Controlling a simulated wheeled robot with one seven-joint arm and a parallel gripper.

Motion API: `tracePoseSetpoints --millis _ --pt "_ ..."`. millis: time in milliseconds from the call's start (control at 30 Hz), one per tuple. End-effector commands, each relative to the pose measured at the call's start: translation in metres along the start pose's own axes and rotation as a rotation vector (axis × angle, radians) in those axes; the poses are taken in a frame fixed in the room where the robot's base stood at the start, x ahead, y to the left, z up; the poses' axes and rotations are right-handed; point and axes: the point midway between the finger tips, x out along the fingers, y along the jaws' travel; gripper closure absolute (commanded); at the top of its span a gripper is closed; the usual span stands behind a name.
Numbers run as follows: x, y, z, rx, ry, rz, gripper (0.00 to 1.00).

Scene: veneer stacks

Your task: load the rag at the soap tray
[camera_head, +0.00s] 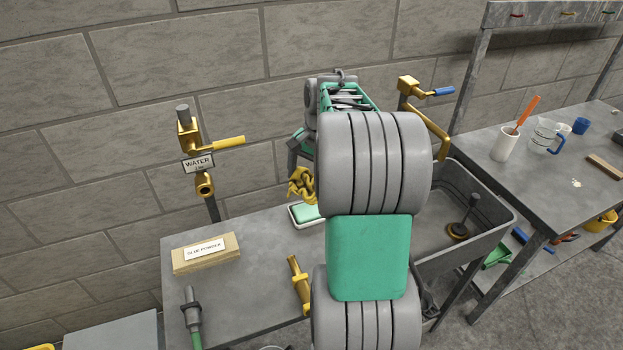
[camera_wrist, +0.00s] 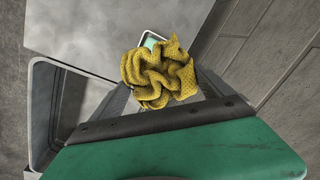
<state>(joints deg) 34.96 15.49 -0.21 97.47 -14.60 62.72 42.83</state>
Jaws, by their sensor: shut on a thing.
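The yellow crumpled rag (camera_head: 302,186) is held up above the table, close to the soap tray. It also fills the middle of the wrist view (camera_wrist: 158,74). My gripper (camera_wrist: 162,92) is shut on the rag, with a finger on either side of it. In the head view my own arm hides most of the gripper. The soap tray (camera_head: 294,219) is a small pale tray with a green soap block (camera_head: 307,213), on the table beside the sink. In the wrist view the soap (camera_wrist: 150,42) shows just beyond the rag, which covers part of the tray.
A grey sink basin (camera_head: 490,232) with a plunger (camera_head: 463,220) adjoins the table on the right. A glue powder box (camera_head: 206,253), a brass nozzle (camera_head: 299,283) and a water tap (camera_head: 204,184) are nearby. Bare tabletop (camera_head: 255,235) lies left of the tray.

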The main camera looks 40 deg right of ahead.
Motion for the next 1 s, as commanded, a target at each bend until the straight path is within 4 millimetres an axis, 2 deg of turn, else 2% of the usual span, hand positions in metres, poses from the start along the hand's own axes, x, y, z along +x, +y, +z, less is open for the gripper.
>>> tracePoseSetpoints --millis 233,600,1000 --pt "0.015 0.005 -0.005 0.028 0.004 0.0 0.42" --pt "0.059 0.01 -0.004 0.023 0.004 0.0 0.42" --pt "0.061 0.01 -0.004 0.022 0.004 0.0 0.42"
